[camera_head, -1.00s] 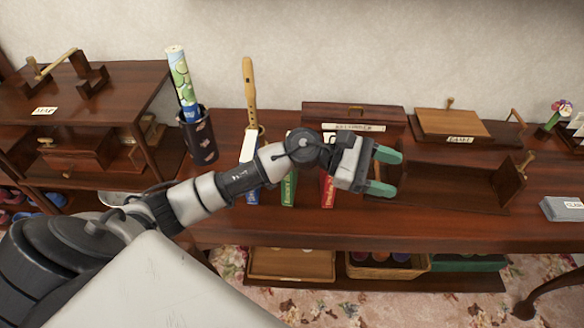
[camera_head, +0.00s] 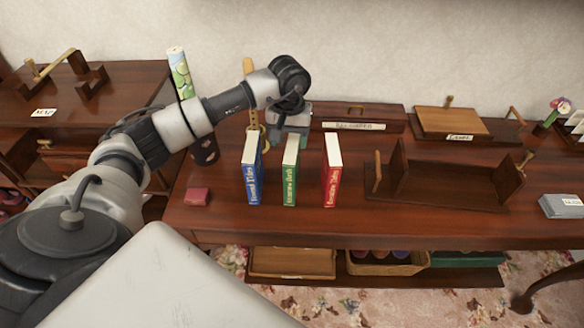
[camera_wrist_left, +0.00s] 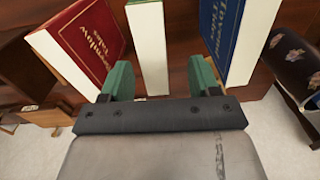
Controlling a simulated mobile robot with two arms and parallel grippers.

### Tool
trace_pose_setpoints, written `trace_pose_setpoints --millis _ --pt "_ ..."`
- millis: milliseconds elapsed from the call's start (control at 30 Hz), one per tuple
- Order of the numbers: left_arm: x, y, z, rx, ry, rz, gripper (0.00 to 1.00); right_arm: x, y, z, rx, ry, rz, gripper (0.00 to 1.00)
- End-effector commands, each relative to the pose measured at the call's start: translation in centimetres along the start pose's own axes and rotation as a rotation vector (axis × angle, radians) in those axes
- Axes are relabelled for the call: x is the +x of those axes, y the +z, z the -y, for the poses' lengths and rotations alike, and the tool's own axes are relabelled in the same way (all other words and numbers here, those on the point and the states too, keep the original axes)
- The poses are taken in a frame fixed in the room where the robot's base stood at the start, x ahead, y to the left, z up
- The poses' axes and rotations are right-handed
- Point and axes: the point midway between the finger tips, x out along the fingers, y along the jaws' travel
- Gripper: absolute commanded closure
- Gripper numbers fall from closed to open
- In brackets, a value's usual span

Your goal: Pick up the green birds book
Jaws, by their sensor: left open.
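The green birds book (camera_head: 290,172) stands upright on the wooden table between a blue book (camera_head: 252,170) and a red book (camera_head: 332,170). My left gripper (camera_head: 291,122) is just behind it, with its fingers mostly hidden in the head view. In the left wrist view the two green fingers of the left gripper (camera_wrist_left: 161,80) are open. The pale page edge of the middle book (camera_wrist_left: 149,45) shows between them, nearer the left finger in the picture. The red book (camera_wrist_left: 88,45) and blue book (camera_wrist_left: 225,35) stand on either side. My right gripper is not in view.
A small dark-red box (camera_head: 197,197) lies left of the books. A recorder case (camera_head: 357,116) lies behind, and an empty wooden book holder (camera_head: 440,190) stands to the right. A dark cup (camera_head: 205,151) holding a rolled map (camera_head: 180,72) stands at the left.

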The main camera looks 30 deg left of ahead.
Motion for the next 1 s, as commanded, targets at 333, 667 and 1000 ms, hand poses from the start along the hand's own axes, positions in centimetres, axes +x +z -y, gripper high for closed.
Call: trace_pose_setpoints --millis 333,667,1000 --pt "3.9 0.3 -0.8 -0.001 0.001 0.005 0.38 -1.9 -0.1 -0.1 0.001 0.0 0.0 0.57" --pt "5.7 0.2 -0.7 0.0 0.002 -0.001 0.38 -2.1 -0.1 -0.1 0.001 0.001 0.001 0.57" --pt "5.6 0.2 -0.7 0.0 0.003 0.0 0.8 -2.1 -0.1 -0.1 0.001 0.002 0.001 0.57"
